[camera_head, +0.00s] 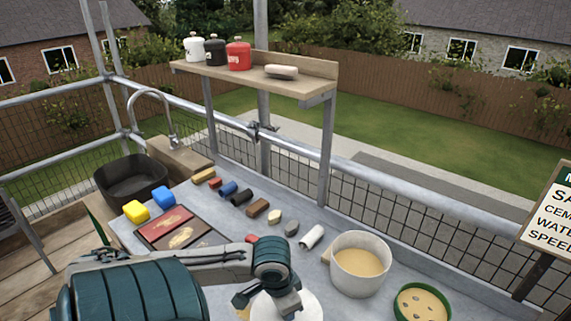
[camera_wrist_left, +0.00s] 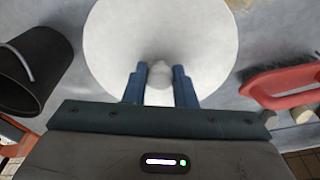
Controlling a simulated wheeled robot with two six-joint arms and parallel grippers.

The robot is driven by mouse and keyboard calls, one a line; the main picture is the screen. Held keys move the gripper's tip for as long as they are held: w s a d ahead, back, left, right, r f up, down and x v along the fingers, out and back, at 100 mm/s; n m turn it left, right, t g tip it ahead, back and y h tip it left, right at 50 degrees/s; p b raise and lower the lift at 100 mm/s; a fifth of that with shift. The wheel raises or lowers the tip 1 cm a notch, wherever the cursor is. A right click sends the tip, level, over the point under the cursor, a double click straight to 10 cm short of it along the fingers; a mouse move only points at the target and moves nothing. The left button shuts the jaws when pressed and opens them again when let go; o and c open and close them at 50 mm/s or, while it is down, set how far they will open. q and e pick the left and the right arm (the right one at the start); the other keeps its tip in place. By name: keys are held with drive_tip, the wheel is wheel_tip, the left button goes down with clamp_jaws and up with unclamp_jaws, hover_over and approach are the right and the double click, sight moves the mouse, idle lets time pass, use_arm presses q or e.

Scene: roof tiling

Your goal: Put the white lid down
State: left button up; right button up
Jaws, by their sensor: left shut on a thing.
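The white lid (camera_wrist_left: 165,30) is a round disc with a small knob, filling the top middle of the left wrist view. My left gripper (camera_wrist_left: 158,82) has its two blue fingers closed on either side of the knob. In the head view the lid (camera_head: 311,304) shows at the bottom edge, partly hidden beneath my left gripper (camera_head: 268,302). I cannot tell whether the lid touches the table or hangs just above it. My right gripper is not in view.
A white pot (camera_head: 385,250) with tan contents and a green-rimmed round container (camera_head: 423,303) stand right of the lid. Several small coloured blocks and cylinders line the back of the grey table (camera_head: 217,254). A dark bucket (camera_wrist_left: 28,72) and a red tool (camera_wrist_left: 283,82) flank the lid.

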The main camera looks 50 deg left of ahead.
sight(279, 317)
use_arm(q)
drive_tip(key=shift+f, duration=3.45)
drive_tip(key=o, duration=1)
drive_tip(key=shift+f, duration=0.1)
drive_tip(key=r, duration=0.3)
drive_tip(key=s+r+p, duration=0.1)
drive_tip(key=r, duration=0.6)
drive_tip(key=shift+s+a+r, duration=0.15)
drive_tip(key=shift+s+r, duration=0.1)
drive_tip(key=shift+r, duration=0.05)
drive_tip(key=shift+s+r+p, duration=0.1)
drive_tip(key=shift+r+p, duration=0.4)
drive_tip(key=shift+r, duration=0.25)
drive_tip(key=shift+s, duration=0.1)
